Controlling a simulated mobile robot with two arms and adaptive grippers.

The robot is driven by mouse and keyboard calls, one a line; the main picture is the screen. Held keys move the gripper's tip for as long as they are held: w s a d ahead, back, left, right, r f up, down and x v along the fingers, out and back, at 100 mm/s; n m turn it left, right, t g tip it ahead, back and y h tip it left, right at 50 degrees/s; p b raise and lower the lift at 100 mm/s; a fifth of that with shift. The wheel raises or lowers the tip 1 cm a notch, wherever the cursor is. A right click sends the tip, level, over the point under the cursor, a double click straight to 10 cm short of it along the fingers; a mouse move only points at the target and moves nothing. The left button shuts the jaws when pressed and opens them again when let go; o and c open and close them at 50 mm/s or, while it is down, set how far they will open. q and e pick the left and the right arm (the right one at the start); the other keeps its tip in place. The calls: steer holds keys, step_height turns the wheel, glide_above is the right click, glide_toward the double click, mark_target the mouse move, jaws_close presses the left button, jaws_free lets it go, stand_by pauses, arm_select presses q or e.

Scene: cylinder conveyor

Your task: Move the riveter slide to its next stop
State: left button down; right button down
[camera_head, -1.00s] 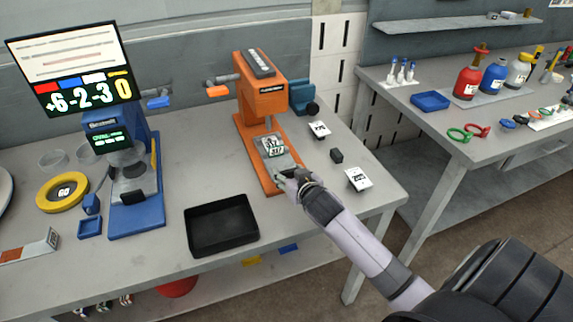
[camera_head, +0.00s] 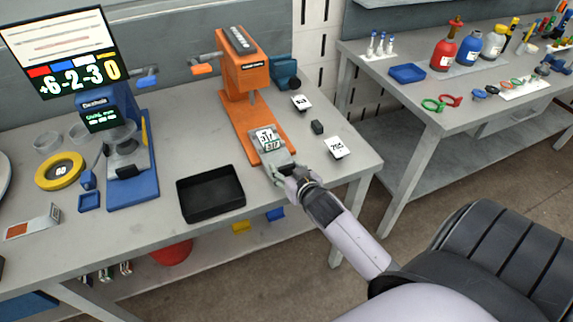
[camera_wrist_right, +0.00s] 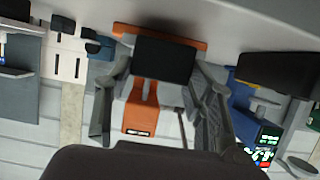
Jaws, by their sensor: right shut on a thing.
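The orange riveter (camera_head: 240,65) stands at the back of the grey table, its base running toward the front. The grey riveter slide (camera_head: 270,155) sits at the front end of that base, well forward of the punch, carrying a numbered tag (camera_head: 266,137). My right gripper (camera_head: 283,175) is shut on the front end of the slide. In the right wrist view the gripper (camera_wrist_right: 160,95) has a finger on each side, with a dark block (camera_wrist_right: 165,60) and the orange riveter (camera_wrist_right: 145,110) between them. The exact grip contact is hidden. My left gripper is not in view.
A black tray (camera_head: 210,193) lies left of the slide. A blue press (camera_head: 125,165) and a screen (camera_head: 62,55) stand further left. White number cards (camera_head: 336,147) and a small black block (camera_head: 317,127) lie to the right. A second table (camera_head: 430,100) is beyond a gap.

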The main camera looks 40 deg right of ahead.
steer(key=shift+s+a+f, duration=0.1)
steer(key=shift+f, duration=0.15)
steer(key=c, duration=1.1)
jaws_free()
steer(key=shift+o, duration=1.4)
steer(key=shift+s+r, duration=0.2)
steer(key=shift+o, duration=0.5)
steer(key=shift+w, duration=0.1)
steer(key=v, duration=1.2)
